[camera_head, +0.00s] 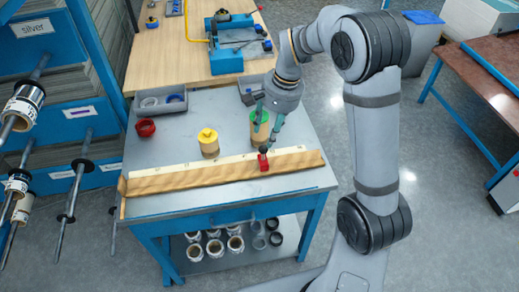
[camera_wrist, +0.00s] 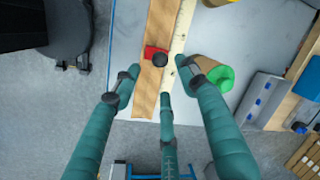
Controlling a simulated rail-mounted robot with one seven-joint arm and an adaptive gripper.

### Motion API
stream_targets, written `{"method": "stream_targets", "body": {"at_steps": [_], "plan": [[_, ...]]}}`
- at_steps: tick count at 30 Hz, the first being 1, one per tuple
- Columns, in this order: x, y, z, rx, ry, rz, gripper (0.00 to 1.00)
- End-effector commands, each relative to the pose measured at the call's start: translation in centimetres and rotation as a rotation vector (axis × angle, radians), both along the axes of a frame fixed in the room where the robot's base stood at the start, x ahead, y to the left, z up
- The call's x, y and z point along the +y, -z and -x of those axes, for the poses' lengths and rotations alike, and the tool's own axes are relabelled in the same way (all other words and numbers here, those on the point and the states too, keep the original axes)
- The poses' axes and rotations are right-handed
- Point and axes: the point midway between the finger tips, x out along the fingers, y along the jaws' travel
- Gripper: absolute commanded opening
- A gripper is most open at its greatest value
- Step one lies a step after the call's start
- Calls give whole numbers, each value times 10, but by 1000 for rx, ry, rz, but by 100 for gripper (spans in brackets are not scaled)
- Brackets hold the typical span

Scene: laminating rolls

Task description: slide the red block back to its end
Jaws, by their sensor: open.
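The red block (camera_head: 263,163) with a dark round knob sits on the long wooden bar (camera_head: 205,178), toward its right part in the head view. A pale ruler-like strip (camera_head: 195,166) runs along the bar. In the wrist view the red block (camera_wrist: 150,52) lies across the bar (camera_wrist: 143,100), just beyond my fingertips. My gripper (camera_head: 267,133) is above the table over the block's area, pointing down. Its teal fingers (camera_wrist: 158,84) are spread open with nothing between them. I cannot tell exactly how high the tips are above the block.
A green-topped roll (camera_head: 259,127) stands close beside my fingers. A yellow-topped roll (camera_head: 208,142), a red ring (camera_head: 146,128) and a grey bin (camera_head: 161,102) stand farther left on the table (camera_head: 180,205). The table's front strip is clear.

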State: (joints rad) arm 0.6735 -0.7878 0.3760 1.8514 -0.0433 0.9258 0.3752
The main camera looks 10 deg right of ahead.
Motion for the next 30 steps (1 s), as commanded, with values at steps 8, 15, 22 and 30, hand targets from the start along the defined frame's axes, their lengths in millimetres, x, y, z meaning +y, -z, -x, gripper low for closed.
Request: {"method": "stream_targets", "body": {"at_steps": [8,15,22,30], "plan": [[7,49,-4,4,-2,3,43],[13,83,-9,1,-3,3,43],[14,94,-11,-3,-3,4,43],[14,94,-11,-3,-3,4,39]]}}
